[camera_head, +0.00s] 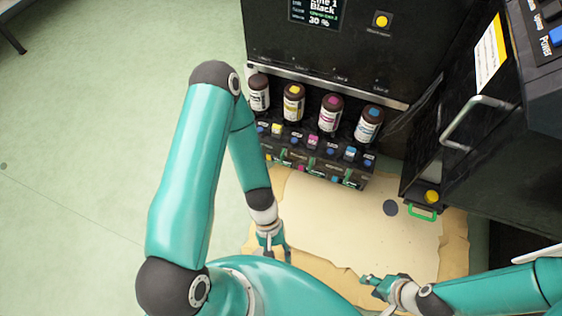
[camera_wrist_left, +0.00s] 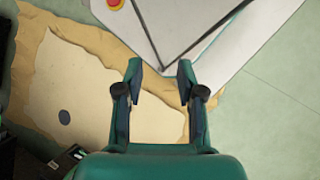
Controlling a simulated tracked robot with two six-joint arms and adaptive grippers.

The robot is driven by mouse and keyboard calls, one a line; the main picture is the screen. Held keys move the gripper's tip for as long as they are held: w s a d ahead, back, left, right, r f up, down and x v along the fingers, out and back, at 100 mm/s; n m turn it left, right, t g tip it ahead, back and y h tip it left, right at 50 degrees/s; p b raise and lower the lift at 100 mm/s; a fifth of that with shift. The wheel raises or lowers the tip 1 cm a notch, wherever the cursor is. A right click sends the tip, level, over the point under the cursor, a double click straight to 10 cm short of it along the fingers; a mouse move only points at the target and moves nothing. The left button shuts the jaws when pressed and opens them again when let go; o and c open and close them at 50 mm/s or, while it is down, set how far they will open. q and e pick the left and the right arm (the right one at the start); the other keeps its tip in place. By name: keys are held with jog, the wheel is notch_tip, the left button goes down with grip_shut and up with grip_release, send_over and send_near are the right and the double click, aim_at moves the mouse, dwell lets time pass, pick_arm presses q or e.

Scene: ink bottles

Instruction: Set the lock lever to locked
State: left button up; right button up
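The ink station (camera_head: 318,160) stands at the back with a row of bottles. Small green lever-like parts (camera_head: 347,176) show along its lower front; which is the lock lever, and its setting, is too small to tell. My left gripper (camera_head: 273,246) hangs in front of the station, apart from it. In the left wrist view its two fingers (camera_wrist_left: 160,75) are spread with nothing between them. My right gripper (camera_head: 370,283) is over the lower right of the floor covering, away from the station. Its finger opening is too small to judge.
A dark cabinet with a metal handle (camera_head: 476,120) and a green loop (camera_head: 422,212) is at right. Cardboard-like sheets (camera_head: 340,225) cover the floor; open floor lies left.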

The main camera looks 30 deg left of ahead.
pick_arm(q)
jog(key=w+d+f+n+h+b, duration=0.1)
jog(key=d+f+n+h+b, duration=0.35)
jog(key=n+h, duration=0.2)
jog(key=w+f+n+t+h+b, duration=0.1)
jog(key=w+n+t+h, duration=0.2)
jog(key=w+n+t, duration=0.25)
jog(key=n+t+y+b, duration=1.2)
jog(key=n+t+y, duration=0.4)
jog(key=n, duration=0.1)
send_near(281, 160)
jog(key=shift+h, duration=0.25)
jog(key=w, duration=0.9)
jog(key=shift+w+a, duration=0.3)
jog(key=shift+w, duration=0.05)
jog(key=shift+w+r, duration=0.1)
jog(key=shift+w, duration=0.3)
pick_arm(e)
notch_tip(281, 160, down, 19)
